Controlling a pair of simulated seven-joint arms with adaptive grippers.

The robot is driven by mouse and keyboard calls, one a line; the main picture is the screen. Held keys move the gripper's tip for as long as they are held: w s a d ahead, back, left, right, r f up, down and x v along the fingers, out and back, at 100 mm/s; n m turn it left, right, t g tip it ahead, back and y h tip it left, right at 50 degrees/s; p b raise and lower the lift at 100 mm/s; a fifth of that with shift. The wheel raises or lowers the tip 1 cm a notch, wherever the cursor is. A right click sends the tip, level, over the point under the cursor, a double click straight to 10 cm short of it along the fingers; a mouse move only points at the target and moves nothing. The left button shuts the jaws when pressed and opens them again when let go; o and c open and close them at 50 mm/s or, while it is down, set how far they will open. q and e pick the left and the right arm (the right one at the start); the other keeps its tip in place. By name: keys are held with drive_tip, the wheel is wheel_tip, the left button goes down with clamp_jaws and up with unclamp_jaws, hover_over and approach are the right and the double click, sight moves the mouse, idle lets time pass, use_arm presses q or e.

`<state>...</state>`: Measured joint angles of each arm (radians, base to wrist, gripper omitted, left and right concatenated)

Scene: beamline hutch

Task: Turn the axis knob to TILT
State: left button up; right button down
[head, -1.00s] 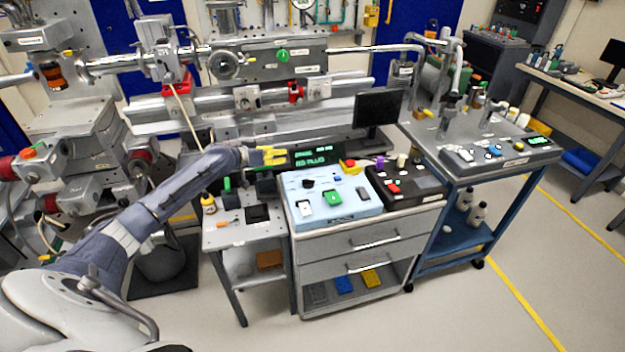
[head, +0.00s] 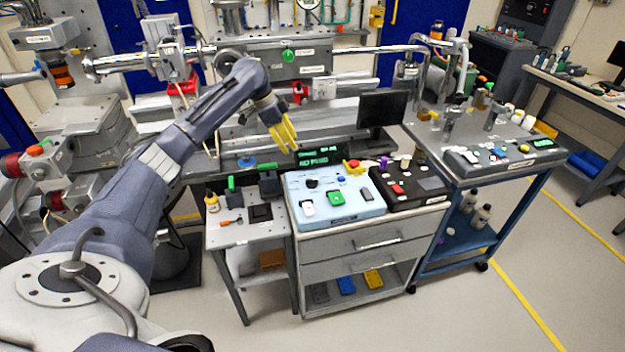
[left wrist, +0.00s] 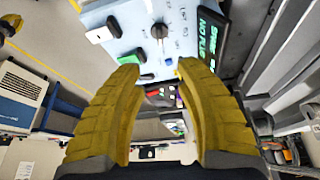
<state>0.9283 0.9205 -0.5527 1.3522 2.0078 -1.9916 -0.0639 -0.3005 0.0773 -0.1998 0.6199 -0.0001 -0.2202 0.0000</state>
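The light-blue control box (head: 345,213) stands on the drawer cabinet. Its black axis knob (head: 311,183) is near the back left of the top face. In the left wrist view the knob (left wrist: 159,31) is ahead of the fingertips, with small labels beside it that are too small to read surely. Which label it points at I cannot tell. My left gripper (head: 284,137) has yellow fingers and hangs above and behind the box, apart from the knob. In the left wrist view the gripper (left wrist: 158,68) is open, with nothing between its fingers. My right gripper is not in view.
A green-lit display (head: 314,157) stands just behind the box. A red mushroom button on a yellow base (head: 353,166) sits at the box's back right. A black control box (head: 415,187) is to the right. A dark monitor (head: 382,108) rises behind. White and green switches (head: 335,198) sit nearer the front.

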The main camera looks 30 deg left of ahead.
sight(311, 179)
use_arm(q)
drive_tip(key=x, duration=1.7)
drive_tip(key=shift+f, duration=0.1)
drive_tip(key=shift+o, duration=0.3)
clamp_jaws()
